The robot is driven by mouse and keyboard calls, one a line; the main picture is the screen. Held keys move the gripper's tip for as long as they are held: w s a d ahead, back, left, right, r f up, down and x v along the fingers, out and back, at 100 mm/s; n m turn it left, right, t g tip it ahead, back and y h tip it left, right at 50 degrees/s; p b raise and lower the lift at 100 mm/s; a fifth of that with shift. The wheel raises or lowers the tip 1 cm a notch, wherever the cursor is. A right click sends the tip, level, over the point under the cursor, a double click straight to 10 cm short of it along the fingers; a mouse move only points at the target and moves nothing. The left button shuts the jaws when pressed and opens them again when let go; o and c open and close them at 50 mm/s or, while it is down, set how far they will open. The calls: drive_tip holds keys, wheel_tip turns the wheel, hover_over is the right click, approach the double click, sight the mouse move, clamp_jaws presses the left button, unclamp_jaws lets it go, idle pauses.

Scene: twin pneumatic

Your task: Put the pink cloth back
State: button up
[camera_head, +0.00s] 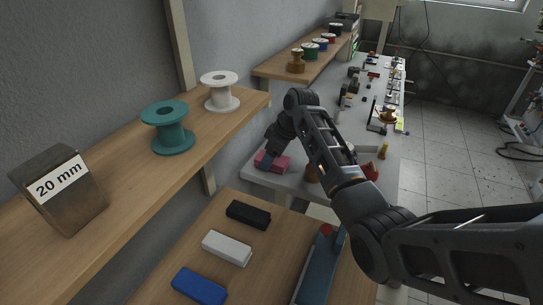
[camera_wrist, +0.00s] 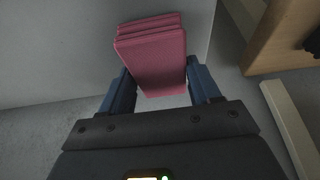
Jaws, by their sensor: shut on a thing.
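The pink cloth (camera_head: 272,162) is a folded, layered stack at the near left end of the long grey table in the head view. In the wrist view the pink cloth (camera_wrist: 152,58) sits between the two blue fingers of my gripper (camera_wrist: 160,92), which is shut on it. In the head view my gripper (camera_head: 268,158) reaches down to the cloth from above, and the arm hides part of that area. I cannot tell whether the cloth touches the tabletop.
The long grey table (camera_head: 255,178) carries many small items further back. A wooden shelf (camera_head: 125,210) on the left holds a teal spool (camera_head: 168,130), a white spool (camera_head: 220,92) and a 20 mm block (camera_head: 62,190). Black, white and blue blocks lie on the nearer wooden table (camera_head: 250,262).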

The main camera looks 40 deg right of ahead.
drive_tip(key=shift+f, duration=0.2)
drive_tip(key=shift+f, duration=0.2)
drive_tip(key=o, duration=1)
drive_tip(key=shift+r, duration=0.1)
drive_tip(key=b+v, duration=0.1)
drive_tip(key=v, duration=1.1)
drive_tip(key=shift+r+b, duration=0.15)
drive_tip(key=shift+b, duration=0.25)
